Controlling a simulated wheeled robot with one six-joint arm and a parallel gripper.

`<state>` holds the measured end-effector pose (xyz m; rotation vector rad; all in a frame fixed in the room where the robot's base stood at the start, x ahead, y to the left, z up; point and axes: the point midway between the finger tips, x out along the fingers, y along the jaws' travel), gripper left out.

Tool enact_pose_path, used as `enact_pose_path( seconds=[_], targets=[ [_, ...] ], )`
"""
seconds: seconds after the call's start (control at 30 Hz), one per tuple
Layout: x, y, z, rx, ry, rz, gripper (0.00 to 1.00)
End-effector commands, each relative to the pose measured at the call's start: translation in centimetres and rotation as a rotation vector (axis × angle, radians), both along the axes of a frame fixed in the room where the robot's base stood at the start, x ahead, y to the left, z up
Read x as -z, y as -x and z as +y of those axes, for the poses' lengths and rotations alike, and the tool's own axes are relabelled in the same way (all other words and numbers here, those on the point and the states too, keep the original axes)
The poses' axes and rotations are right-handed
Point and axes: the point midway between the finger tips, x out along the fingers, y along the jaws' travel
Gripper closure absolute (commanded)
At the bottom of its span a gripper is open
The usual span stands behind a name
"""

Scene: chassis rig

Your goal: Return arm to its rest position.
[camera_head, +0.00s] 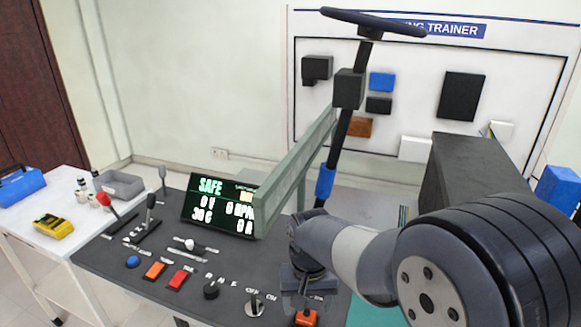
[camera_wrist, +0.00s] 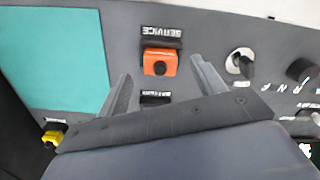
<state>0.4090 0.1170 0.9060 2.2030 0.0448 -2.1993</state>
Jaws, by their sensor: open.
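My arm (camera_head: 365,258) reaches in from the lower right of the head view and bends down over the dark control panel (camera_head: 130,255). My gripper (camera_head: 303,298) points down at the panel's front right. In the wrist view my gripper (camera_wrist: 160,70) has its two grey fingers spread, with nothing held between them. An orange service switch (camera_wrist: 160,63) shows between and beyond the fingertips. It also shows partly under my gripper in the head view (camera_head: 306,318). I cannot tell the height of the fingertips above the panel.
A display reading SAFE (camera_head: 220,205), levers (camera_head: 150,215) and several buttons stand on the panel. A steering wheel (camera_head: 372,22) on a column and a green-grey frame (camera_head: 295,170) rise behind my arm. A white side table (camera_head: 60,205) is at left.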

Motion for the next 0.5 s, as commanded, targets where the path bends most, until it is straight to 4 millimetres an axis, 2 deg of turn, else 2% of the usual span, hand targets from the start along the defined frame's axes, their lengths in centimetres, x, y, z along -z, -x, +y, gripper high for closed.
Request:
enact_pose_path(
  seconds=[0.17,0.5],
  targets=[
    [-0.69,-0.02,0.01,0.0,0.0,0.001,0.35],
    [-0.51,0.0,0.0,0.0,0.0,0.002,0.35]
  ],
)
